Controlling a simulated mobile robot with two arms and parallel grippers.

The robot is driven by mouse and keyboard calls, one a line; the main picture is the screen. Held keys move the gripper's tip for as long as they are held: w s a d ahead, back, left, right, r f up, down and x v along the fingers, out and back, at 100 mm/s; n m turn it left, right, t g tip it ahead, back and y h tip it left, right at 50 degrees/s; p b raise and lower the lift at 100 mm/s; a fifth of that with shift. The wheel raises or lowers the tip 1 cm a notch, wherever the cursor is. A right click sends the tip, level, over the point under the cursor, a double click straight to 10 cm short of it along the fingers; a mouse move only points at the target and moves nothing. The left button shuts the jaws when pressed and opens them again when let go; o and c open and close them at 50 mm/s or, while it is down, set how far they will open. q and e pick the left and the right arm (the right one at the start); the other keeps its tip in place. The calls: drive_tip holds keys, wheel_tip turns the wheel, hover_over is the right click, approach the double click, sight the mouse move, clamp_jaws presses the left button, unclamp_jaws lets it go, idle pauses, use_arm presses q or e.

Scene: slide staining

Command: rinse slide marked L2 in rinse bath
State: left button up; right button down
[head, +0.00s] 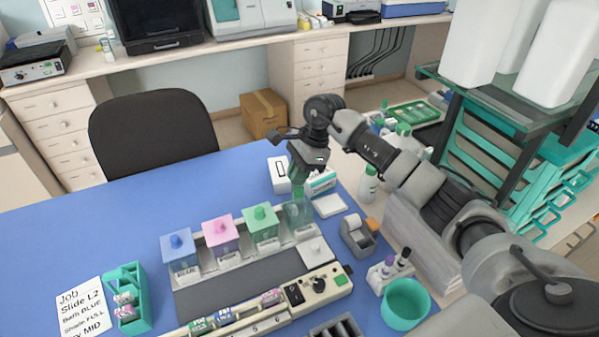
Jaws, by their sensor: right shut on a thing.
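My right gripper (299,184) reaches down from the right and points at the clear bath (298,213) at the right end of the bath row. It is shut on a slide, which is mostly hidden by the fingers and the bath wall; its mark cannot be read. The fingertips are at or just above the bath's opening. A pale lid with a knob (315,250) lies in front of this bath. The blue bath (180,250), pink bath (220,235) and green bath (261,225) have lids on. My left gripper is not in view.
A job card (84,307) and a teal slide holder (128,312) with slides are at left. A control strip (318,287) with slides lies in front of the baths. A teal cup (405,304) and tape dispenser (358,236) stand at right. The mat's left is clear.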

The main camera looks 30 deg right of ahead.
sight(297, 200)
drive_tip(key=shift+a+f, duration=0.25)
drive_tip(key=shift+f, duration=0.15)
drive_tip(key=shift+d+f+b, duration=0.2)
drive_tip(key=shift+f+b, duration=0.2)
drive_tip(key=shift+f, duration=0.65)
wheel_tip(297, 200, down, 3)
drive_tip(key=b, duration=0.2)
drive_tip(key=shift+b, duration=0.35)
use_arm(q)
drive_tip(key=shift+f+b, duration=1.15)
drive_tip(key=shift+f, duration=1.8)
use_arm(e)
drive_tip(key=shift+f, duration=1.2)
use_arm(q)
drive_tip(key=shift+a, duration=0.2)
use_arm(e)
wheel_tip(297, 200, up, 10)
drive_tip(key=p, duration=0.4)
drive_tip(key=shift+f, duration=0.15)
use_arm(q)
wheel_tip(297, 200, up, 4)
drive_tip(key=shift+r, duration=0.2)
